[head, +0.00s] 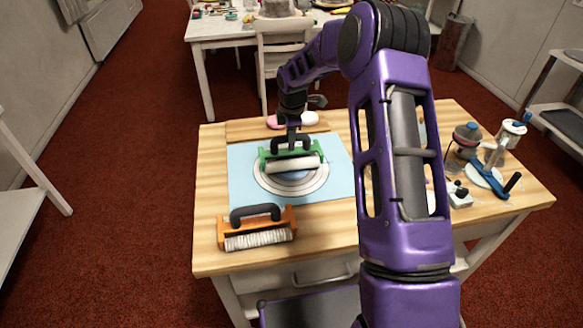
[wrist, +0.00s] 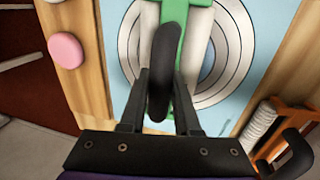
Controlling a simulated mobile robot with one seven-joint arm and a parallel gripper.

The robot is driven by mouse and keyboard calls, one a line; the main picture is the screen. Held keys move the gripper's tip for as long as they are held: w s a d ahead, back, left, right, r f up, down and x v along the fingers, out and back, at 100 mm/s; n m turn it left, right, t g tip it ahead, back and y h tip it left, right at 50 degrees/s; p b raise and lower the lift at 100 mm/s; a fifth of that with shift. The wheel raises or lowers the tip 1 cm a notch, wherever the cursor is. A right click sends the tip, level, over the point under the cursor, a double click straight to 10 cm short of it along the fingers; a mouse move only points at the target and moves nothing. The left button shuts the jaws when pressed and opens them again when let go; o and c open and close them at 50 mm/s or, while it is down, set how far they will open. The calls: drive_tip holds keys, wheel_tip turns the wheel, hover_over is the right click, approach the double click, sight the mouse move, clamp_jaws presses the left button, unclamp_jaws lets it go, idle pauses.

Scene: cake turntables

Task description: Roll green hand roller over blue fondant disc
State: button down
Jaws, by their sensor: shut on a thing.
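The green hand roller (head: 292,164) has a white roller cylinder and a dark handle. In the head view it lies across the middle of a round grey and white turntable (head: 316,183). The blue fondant disc (head: 291,176) shows only as a small patch below the roller; the rest is hidden. My gripper (head: 292,140) is shut on the dark handle from above. In the wrist view, my gripper (wrist: 162,95) has the dark handle between its two fingers, with the green frame (wrist: 172,45) beyond. I cannot tell whether the roller touches the disc.
An orange roller (head: 257,228) lies at the near left of the wooden table (head: 325,235). A light blue mat (head: 243,190) lies under the turntable. Pink and white discs (head: 309,118) sit behind. Several tools, including a blue-handled one (head: 487,179), crowd the right side.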

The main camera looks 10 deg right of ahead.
drive_tip(key=shift+s+f, duration=0.25)
drive_tip(key=shift+s, duration=0.05)
drive_tip(key=shift+s, duration=0.65)
drive_tip(key=shift+s, duration=0.85)
drive_tip(key=shift+w, duration=0.1)
drive_tip(key=shift+w, duration=0.9)
